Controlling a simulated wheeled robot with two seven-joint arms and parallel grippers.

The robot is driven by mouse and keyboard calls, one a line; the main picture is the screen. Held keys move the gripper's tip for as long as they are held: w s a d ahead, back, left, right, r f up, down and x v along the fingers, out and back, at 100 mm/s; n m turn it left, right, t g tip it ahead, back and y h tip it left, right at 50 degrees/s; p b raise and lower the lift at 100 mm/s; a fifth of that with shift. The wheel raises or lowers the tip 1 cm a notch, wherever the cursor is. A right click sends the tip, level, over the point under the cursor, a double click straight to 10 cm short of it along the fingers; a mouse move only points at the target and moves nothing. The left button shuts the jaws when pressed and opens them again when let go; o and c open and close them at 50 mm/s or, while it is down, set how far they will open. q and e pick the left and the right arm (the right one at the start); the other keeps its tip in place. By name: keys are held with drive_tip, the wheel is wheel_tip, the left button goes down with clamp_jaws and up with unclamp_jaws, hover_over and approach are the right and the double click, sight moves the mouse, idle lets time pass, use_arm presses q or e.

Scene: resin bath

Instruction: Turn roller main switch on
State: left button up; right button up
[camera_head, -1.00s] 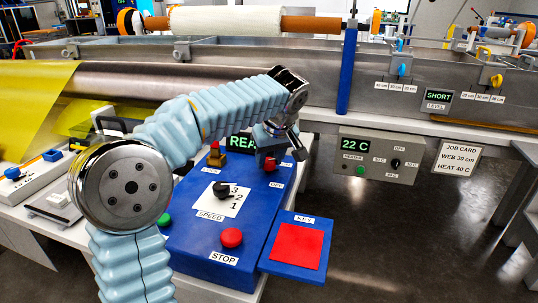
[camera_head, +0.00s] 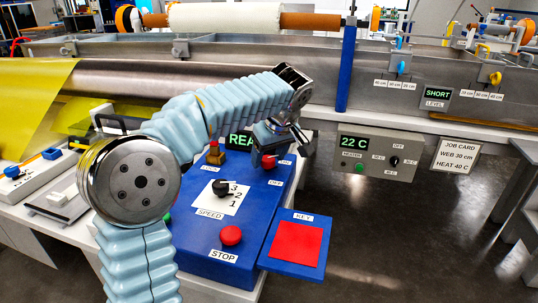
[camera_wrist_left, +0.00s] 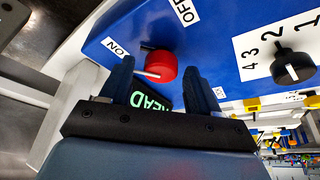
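The red roller main switch (camera_head: 268,162) is a round knob at the far right of the blue control panel (camera_head: 190,240), with ON and OFF labels beside it. In the left wrist view the red knob (camera_wrist_left: 160,66) has a white mark pointing left, to the ON side and away from OFF. My left gripper (camera_head: 281,148) is over the switch. In the left wrist view my left gripper (camera_wrist_left: 158,75) is open, with one finger on each side of the knob and visible gaps between them. My right gripper is not in view.
The panel also has a black speed knob (camera_head: 221,188), a red stop button (camera_head: 231,236) and a lit screen (camera_head: 240,140), partly hidden by my arm. A red pad on a blue plate (camera_head: 297,244) sits at right. A grey heater box (camera_head: 378,155) hangs beyond.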

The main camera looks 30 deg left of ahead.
use_arm(q)
drive_tip(key=v, duration=1.4)
drive_tip(key=shift+w+a+f, duration=0.1)
